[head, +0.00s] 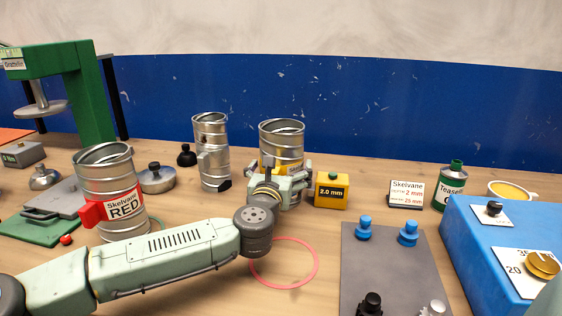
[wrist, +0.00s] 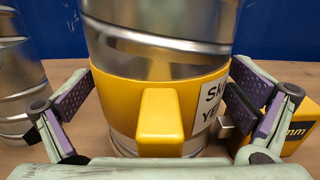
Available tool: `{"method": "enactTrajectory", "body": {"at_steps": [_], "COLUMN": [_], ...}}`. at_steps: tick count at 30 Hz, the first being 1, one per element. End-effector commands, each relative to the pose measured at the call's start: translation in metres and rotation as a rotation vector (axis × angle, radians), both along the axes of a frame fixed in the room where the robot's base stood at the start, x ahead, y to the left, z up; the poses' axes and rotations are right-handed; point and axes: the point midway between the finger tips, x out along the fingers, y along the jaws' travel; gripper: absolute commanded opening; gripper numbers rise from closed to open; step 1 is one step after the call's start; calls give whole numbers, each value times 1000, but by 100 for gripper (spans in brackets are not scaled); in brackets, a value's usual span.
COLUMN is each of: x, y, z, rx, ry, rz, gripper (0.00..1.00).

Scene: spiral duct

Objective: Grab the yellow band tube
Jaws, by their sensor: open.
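The yellow band tube (head: 281,137) is a silvery spiral metal duct standing upright on the table, partly hidden behind my gripper in the head view. In the wrist view its yellow band (wrist: 113,96) fills the middle, with a yellow block (wrist: 160,118) sticking out toward me and a white label (wrist: 208,103) at the right. My gripper (head: 282,180) is open at the tube. In the wrist view the purple-padded fingers stand on either side of the band, with a visible gap at the left; contact at the right cannot be told.
A plain metal tube (head: 212,155) stands close on the left, and a yellow 2.0 mm block (head: 331,191) close on the right. A red band tube (head: 108,192) stands farther left. A pink ring (head: 284,284) lies in front; a grey plate with knobs (head: 395,262) is at front right.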

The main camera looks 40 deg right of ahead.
Motion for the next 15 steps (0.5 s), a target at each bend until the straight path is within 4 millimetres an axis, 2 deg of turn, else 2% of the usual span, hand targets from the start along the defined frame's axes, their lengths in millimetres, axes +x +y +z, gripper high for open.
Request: {"method": "enactTrajectory", "body": {"at_steps": [8,15], "x": [3,2], "y": [-3,-3], "z": [-1,-1], "rx": [0,0], "ry": [0,0], "rz": [0,0], "gripper": [100,84]}}
